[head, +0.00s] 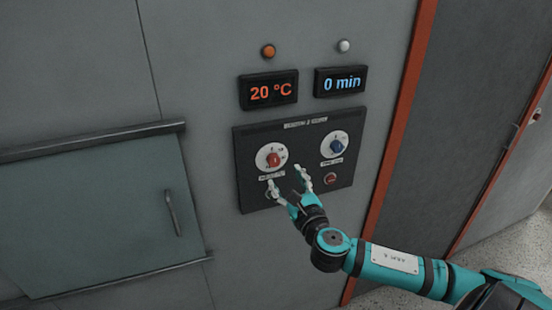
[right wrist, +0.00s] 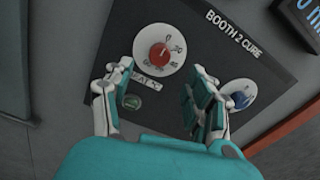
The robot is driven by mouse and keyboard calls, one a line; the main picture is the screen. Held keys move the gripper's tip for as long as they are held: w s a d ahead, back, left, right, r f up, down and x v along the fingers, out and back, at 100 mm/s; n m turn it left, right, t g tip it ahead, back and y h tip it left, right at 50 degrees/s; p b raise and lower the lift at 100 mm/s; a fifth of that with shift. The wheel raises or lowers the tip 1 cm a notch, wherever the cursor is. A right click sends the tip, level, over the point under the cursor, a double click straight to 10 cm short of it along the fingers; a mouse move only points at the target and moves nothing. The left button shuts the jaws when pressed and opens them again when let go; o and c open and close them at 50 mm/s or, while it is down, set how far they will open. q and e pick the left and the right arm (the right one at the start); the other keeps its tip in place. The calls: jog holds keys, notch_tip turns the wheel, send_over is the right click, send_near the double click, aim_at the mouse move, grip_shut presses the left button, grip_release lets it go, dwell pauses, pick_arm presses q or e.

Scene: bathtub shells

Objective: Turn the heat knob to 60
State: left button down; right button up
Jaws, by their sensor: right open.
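The heat knob (head: 273,160) is red on a round white dial, at the upper left of a black control panel (head: 255,133). It also shows in the right wrist view (right wrist: 160,55), above a label partly covered by a finger. The display above (head: 269,90) reads 20 °C in orange. My right gripper (head: 287,181) is open and empty, just below the knob, its fingers pointing at the panel. In the right wrist view (right wrist: 152,82) the knob is beyond the fingertips, between their lines, apart from them. My left gripper is not in view.
A blue knob (head: 337,147) sits right of the heat knob, under a display (head: 341,82) reading 0 min. A red button (head: 331,179) is below it. A green button (right wrist: 131,102) lies below the heat knob. A handled door (head: 100,210) is at left.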

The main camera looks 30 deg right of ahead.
aim_at(275, 163)
jog(key=p+x, duration=0.1)
jog(key=x, duration=0.5)
jog(key=shift+w+d+p, duration=0.1)
jog(key=shift+w+p, duration=0.25)
jog(key=shift+x, duration=0.75)
jog(key=c, duration=1.1)
